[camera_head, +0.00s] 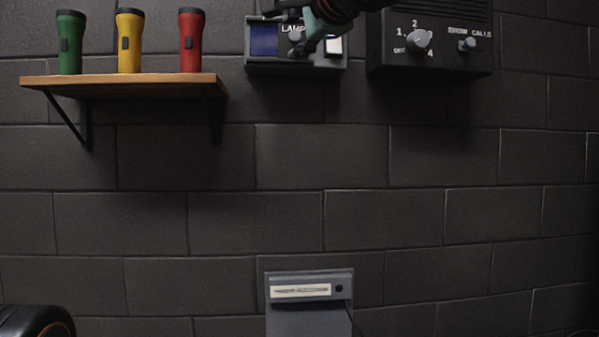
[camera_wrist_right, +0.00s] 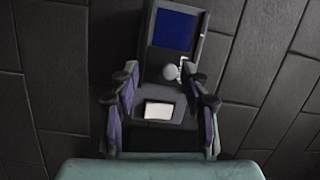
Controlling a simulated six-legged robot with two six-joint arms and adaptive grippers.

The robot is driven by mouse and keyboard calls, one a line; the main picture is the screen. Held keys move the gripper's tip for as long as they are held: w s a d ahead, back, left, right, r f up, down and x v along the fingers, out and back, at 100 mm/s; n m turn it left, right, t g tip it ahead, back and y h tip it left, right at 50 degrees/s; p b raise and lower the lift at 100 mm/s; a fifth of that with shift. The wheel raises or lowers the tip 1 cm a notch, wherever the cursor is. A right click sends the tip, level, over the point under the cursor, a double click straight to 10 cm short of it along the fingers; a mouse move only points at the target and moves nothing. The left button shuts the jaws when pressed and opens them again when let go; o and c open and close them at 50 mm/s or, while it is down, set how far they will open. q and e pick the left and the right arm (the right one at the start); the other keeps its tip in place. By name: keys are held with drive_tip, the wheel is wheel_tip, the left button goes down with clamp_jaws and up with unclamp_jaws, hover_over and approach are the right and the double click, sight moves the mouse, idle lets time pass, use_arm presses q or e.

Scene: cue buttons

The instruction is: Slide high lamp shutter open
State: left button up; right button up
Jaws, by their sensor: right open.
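The lamp box (camera_head: 295,64) hangs on the wall at the top of the head view, with a partly hidden label. It has a blue panel (camera_head: 264,40) at its left, a pale panel (camera_head: 333,47) at its right and a round grey knob (camera_head: 296,34) between them. In the right wrist view the blue panel (camera_wrist_right: 174,30), the grey knob (camera_wrist_right: 170,71) and the pale panel (camera_wrist_right: 159,110) line up. My right gripper (camera_wrist_right: 161,82) is open, its fingers on either side of the knob in that view. Contact cannot be told. Which part is the shutter is unclear.
A dark box with a numbered dial (camera_head: 418,41) and a smaller knob is close on the right. A wooden shelf (camera_head: 150,86) at left holds green, yellow and red flashlights (camera_head: 191,42). A grey unit (camera_head: 310,310) is low on the wall. The wall between is bare.

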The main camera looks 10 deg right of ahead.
drive_tip(key=w+d+f+n+h+b, duration=0.1)
drive_tip(key=w+d+f+h, duration=0.1)
drive_tip(key=f, duration=0.7)
drive_tip(key=w+d+f+n+g+h+b, duration=0.1)
drive_tip(key=w+d+f, duration=0.2)
drive_tip(key=d+f, duration=0.2)
drive_tip(key=w+d+f+n+h+b, duration=0.1)
drive_tip(key=d+f, duration=0.3)
drive_tip(key=f, duration=0.8)
drive_tip(key=shift+w+f+g+h, duration=0.35)
drive_tip(key=shift+w+h, duration=0.3)
drive_tip(key=shift+h, duration=0.15)
drive_tip(key=shift+w+d, duration=0.1)
drive_tip(key=shift+d, duration=0.1)
